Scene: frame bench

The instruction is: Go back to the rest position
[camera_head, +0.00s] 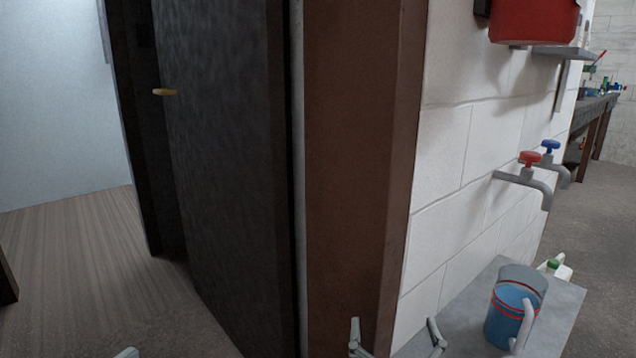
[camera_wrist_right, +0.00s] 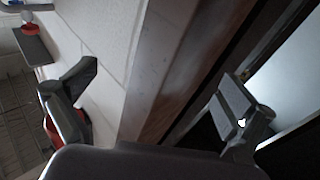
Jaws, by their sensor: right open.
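My right gripper (camera_head: 396,338) shows at the bottom of the head view, with its two grey fingertips apart and nothing between them. It is in front of the brown door frame and the white block wall. In the right wrist view the fingers of my right gripper (camera_wrist_right: 160,92) stand wide apart on either side, with only the frame and wall behind the gap. A small grey tip (camera_head: 127,353) at the bottom left edge of the head view looks like part of my left gripper; the rest is cut off.
Floor (camera_head: 75,260) is clear at left.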

